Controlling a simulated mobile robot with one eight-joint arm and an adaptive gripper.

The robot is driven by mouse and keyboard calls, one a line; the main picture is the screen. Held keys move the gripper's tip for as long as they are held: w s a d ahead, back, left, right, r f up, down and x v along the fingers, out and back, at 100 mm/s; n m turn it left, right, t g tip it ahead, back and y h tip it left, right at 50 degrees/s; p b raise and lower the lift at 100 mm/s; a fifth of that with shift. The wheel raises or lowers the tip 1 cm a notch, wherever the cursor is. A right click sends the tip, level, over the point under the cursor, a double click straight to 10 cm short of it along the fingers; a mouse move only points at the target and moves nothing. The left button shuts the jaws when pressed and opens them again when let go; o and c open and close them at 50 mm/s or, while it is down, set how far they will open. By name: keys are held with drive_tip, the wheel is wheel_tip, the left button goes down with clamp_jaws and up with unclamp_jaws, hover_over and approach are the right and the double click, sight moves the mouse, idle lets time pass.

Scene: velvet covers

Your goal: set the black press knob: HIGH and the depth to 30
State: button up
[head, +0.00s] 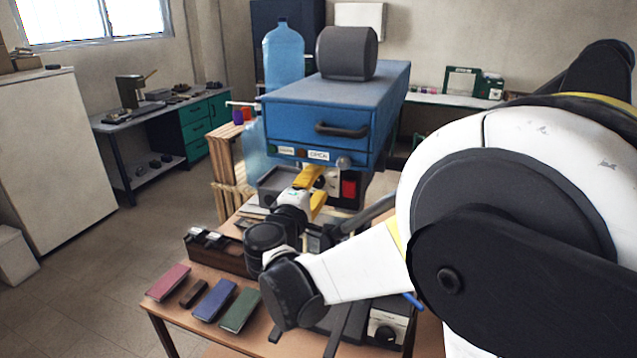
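My gripper (317,190), with yellow fingers, reaches to the front of the blue press (330,100), below its black handle. A pale panel (333,184) and a red part (349,188) show just right of the fingertips. The fingers partly cover that panel, and I cannot tell whether they touch anything. A pale control box with a black dial (386,333) sits at the table's front right, on dark equipment partly hidden by my arm. The dial markings and any depth scale are too small to read.
Pink (168,282), blue (214,299) and green (240,310) covers lie on the wooden table, with a small dark block (193,293) among them. A dark wooden holder (216,250) stands behind them. My arm hides much of the right side.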

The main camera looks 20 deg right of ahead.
drive_tip(key=shift+a, duration=0.1)
drive_tip(key=v, duration=1.2)
